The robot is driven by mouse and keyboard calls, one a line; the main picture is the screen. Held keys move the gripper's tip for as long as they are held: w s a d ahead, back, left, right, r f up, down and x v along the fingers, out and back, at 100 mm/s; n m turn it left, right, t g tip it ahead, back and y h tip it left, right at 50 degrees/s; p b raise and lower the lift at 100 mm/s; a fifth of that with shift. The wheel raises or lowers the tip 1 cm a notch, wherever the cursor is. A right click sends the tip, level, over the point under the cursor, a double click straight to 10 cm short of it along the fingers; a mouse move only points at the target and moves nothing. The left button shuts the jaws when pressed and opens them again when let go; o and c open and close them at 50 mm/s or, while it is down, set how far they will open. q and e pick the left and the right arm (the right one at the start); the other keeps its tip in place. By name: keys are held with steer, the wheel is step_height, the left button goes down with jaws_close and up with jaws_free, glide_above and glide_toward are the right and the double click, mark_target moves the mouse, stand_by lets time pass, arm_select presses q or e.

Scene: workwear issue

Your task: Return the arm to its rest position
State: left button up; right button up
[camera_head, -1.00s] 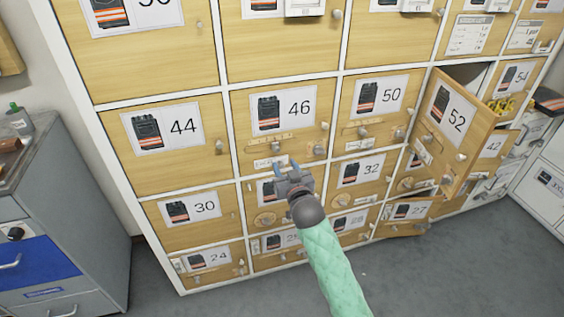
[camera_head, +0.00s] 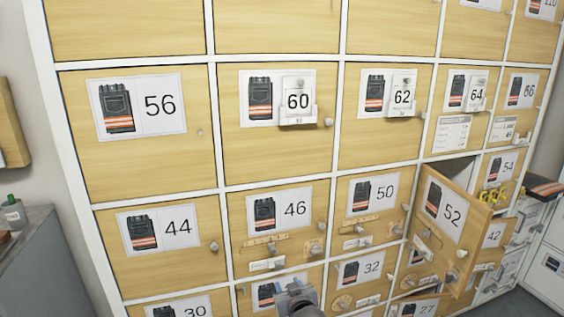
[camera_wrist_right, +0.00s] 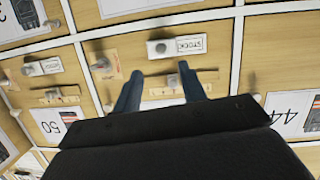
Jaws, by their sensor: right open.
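My right gripper (camera_head: 294,291) shows at the bottom edge of the head view, in front of the row below door 46 (camera_head: 280,222). In the right wrist view its two blue fingers (camera_wrist_right: 162,90) are spread apart with nothing between them. Behind the fingers are a wooden door front with a knob and a label reading STOCK (camera_wrist_right: 190,45). I see no contact with the doors. Most of the right arm is below the head view. My left gripper is not in view.
A wall of numbered wooden lockers fills the view. Door 52 (camera_head: 452,216) stands open towards me on the right, and door 27 (camera_head: 415,308) looks ajar below it. A grey cabinet (camera_head: 45,265) stands at the lower left. Yellow items (camera_head: 492,200) lie near door 54.

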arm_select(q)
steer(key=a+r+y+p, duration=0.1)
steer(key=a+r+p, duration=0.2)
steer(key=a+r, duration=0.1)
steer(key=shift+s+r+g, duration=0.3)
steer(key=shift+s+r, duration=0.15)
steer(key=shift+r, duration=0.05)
arm_select(e)
steer(key=s+d+f+g, duration=0.4)
steer(key=s, duration=1)
steer(key=s+d+f+m+g+h, duration=0.1)
steer(key=s+d+f+g, duration=0.3)
steer(key=s, duration=1)
steer(key=s+d+f+g+h, duration=0.1)
steer(key=s+d+f+g, duration=0.3)
steer(key=s, duration=1.1)
step_height(320, 180, down, 2)
steer(key=shift+f+m, duration=0.1)
steer(key=shift+m, duration=0.2)
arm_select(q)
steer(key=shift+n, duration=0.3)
arm_select(e)
steer(key=shift+s, duration=0.15)
